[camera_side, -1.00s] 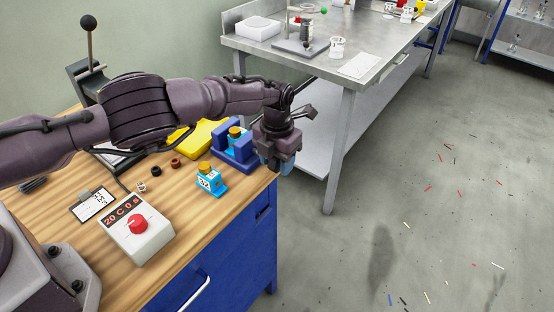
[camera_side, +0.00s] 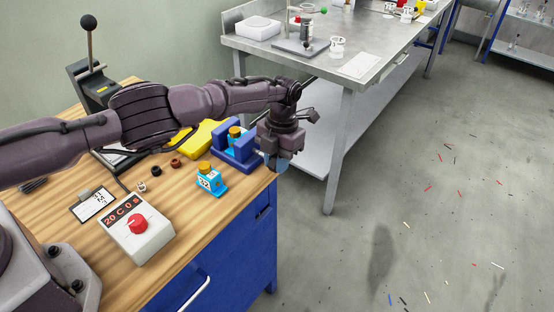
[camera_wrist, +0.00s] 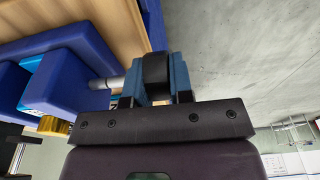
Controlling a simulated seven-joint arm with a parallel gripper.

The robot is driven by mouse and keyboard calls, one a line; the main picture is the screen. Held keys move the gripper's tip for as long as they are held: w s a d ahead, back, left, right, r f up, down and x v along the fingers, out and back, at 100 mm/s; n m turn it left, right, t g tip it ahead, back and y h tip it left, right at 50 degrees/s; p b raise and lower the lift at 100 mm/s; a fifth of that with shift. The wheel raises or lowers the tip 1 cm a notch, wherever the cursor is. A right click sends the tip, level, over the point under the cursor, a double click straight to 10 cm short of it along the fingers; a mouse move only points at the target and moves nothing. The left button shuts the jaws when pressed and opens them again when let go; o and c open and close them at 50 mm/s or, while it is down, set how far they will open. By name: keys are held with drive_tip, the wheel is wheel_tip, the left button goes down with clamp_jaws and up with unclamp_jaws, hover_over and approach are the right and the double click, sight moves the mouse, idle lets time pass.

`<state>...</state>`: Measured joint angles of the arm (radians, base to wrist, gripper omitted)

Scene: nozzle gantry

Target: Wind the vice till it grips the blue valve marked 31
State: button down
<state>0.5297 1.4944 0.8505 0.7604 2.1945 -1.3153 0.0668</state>
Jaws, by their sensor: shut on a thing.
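The blue vice (camera_side: 238,158) stands at the bench's right edge; it also shows in the wrist view (camera_wrist: 70,80). A blue valve with a yellow-orange top (camera_side: 235,137) sits between its jaws; its number cannot be read and contact with the jaws cannot be told. A second, similar blue valve (camera_side: 211,182) stands upright on the bench in front of the vice; its mark is too small to read surely. My gripper (camera_side: 277,164) is at the vice's right end, past the bench edge. In the wrist view its blue fingers are shut on the black vice knob (camera_wrist: 156,70), at the end of a silver screw (camera_wrist: 112,82).
A control box with a red knob (camera_side: 138,224) and a label card (camera_side: 93,204) lie on the wooden bench. Small black and brown rings (camera_side: 176,162) and a yellow object (camera_side: 203,134) are near the vice. A steel table (camera_side: 350,68) stands behind; open floor lies right.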

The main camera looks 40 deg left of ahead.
drive_tip(key=shift+w+g, duration=0.2)
drive_tip(key=shift+g, duration=0.1)
drive_tip(key=shift+s+g, duration=0.15)
drive_tip(key=shift+g, duration=0.15)
drive_tip(key=c, duration=1)
unclamp_jaws()
drive_tip(key=shift+r, duration=0.15)
drive_tip(key=s+v, duration=0.1)
drive_tip(key=v, duration=1)
drive_tip(key=shift+s+r, duration=0.25)
drive_tip(key=shift+r, duration=0.3)
